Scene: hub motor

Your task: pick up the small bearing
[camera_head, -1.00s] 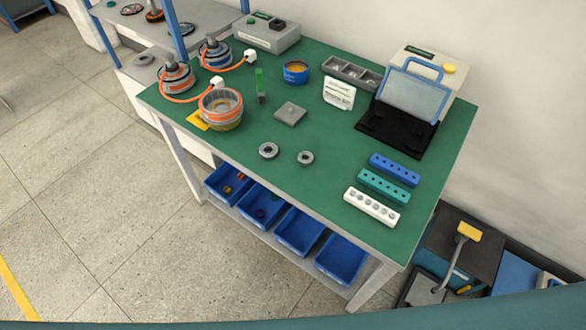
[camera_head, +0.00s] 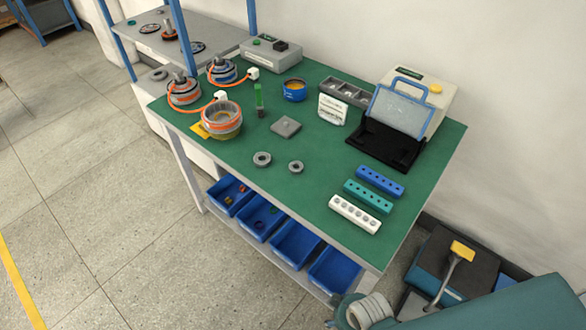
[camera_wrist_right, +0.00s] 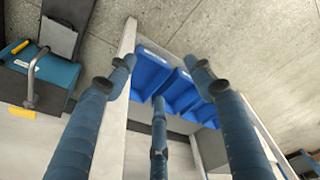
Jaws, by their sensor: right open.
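Two grey ring-shaped bearings lie flat on the green workbench (camera_head: 330,158) near its front edge. The smaller bearing (camera_head: 296,167) is to the right of the larger bearing (camera_head: 262,159), with a small gap between them. My right gripper (camera_wrist_right: 158,85) shows in the right wrist view with its fingers spread apart and nothing between them. It is away from the bearings, over the bench's lower front side and the blue bins. Part of my right arm shows at the bottom right of the head view. My left gripper is not in view.
White, teal and blue hole blocks (camera_head: 355,213) stand right of the bearings. A grey square plate (camera_head: 286,126) lies behind them. An orange-rimmed motor housing (camera_head: 222,121) stands to the left. Blue bins (camera_head: 295,247) sit on a shelf below. The bench around the bearings is clear.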

